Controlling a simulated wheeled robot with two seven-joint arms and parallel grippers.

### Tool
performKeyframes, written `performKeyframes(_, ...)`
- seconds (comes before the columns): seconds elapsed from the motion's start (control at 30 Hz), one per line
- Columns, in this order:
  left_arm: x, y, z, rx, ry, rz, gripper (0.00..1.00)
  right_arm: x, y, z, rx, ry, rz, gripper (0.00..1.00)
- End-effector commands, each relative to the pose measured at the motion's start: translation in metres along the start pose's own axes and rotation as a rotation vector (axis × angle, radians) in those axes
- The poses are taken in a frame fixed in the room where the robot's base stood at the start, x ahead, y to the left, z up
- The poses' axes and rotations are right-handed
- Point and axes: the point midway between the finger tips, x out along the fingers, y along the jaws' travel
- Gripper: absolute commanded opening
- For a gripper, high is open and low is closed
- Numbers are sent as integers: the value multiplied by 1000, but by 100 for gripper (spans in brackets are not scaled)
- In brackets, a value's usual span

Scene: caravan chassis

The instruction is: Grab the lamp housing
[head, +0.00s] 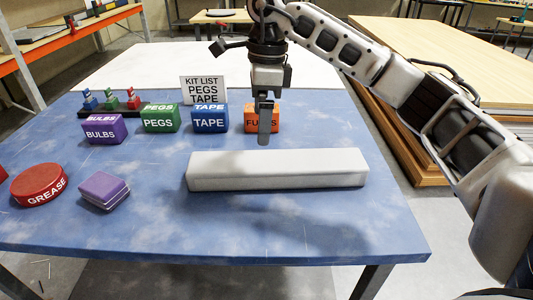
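A long pale grey-white block (277,170), which may be the lamp housing, lies flat across the right half of the blue table. No label on it shows. My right gripper (266,138) points down above and just behind the middle of the block, in front of the orange FUSES box. Its fingers overlap from this side, so its opening cannot be made out. Nothing is visibly held. My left gripper is out of view.
Labelled BULBS (104,130), PEGS (160,118), TAPE (210,119) and FUSES (249,124) boxes line the back, with a KIT LIST sign (204,90). A red GREASE tin (39,186) and purple block (104,191) lie left. The front right is clear.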

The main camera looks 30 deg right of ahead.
Motion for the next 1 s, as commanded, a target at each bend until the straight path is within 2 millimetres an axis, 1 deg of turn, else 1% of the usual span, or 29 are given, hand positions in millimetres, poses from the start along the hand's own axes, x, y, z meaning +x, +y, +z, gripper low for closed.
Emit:
performKeyframes(0.03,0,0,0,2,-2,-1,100,-13,-6,-11,17,40,-29,100)
performKeyframes(0.07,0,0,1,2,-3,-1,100,-16,-8,-16,24,57,-39,100)
performKeyframes(0.1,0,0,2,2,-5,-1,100,-17,-10,-21,31,74,-47,100)
performKeyframes(0.17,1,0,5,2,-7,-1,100,-13,-12,-25,37,87,-52,100)
performKeyframes(0.27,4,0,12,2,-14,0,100,6,-12,-27,37,90,-50,100)
performKeyframes(0.4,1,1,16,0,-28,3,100,35,-13,-30,37,89,-50,100)
performKeyframes(0.6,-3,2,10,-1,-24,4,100,69,-16,-33,37,87,-51,100)
performKeyframes(0.7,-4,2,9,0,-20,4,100,79,-16,-33,37,85,-54,100)
performKeyframes(0.87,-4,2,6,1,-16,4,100,88,-16,-36,38,85,-52,100)
performKeyframes(1.0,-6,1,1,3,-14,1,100,106,-15,-45,38,87,-50,100)
